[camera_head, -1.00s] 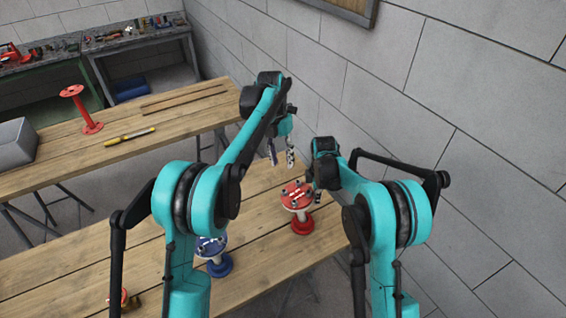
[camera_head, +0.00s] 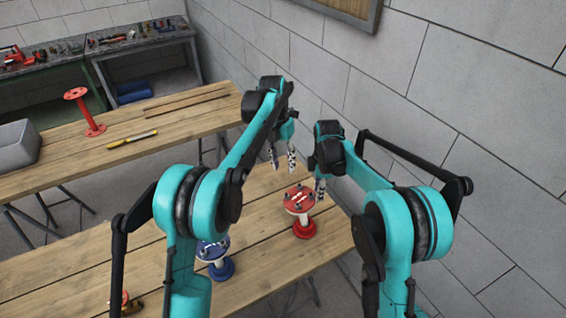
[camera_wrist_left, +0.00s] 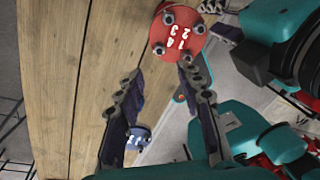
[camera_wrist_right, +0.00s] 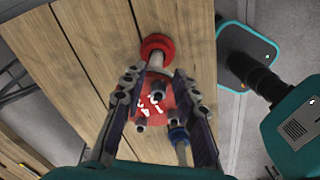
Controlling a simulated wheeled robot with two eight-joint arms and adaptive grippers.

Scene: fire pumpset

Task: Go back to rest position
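My left gripper (camera_head: 281,158) is open and empty above the near table, left of and above the red pumpset piece. Its open fingers also show in the left wrist view (camera_wrist_left: 160,95). My right gripper (camera_head: 318,178) hangs close to the right side of the red flanged piece (camera_head: 300,198). In the right wrist view (camera_wrist_right: 155,85) its fingers are apart, with the red top flange (camera_wrist_right: 152,103) seen between them; I cannot tell if they touch it. The red piece stands upright on the table.
A blue flanged piece (camera_head: 214,250) stands on the near wooden table (camera_head: 265,265), partly behind my left arm. A small red and brass part (camera_head: 124,302) lies at the front. The far table holds a red stand (camera_head: 85,110), a yellow tool (camera_head: 131,139) and a grey box (camera_head: 17,146). A wall rises right.

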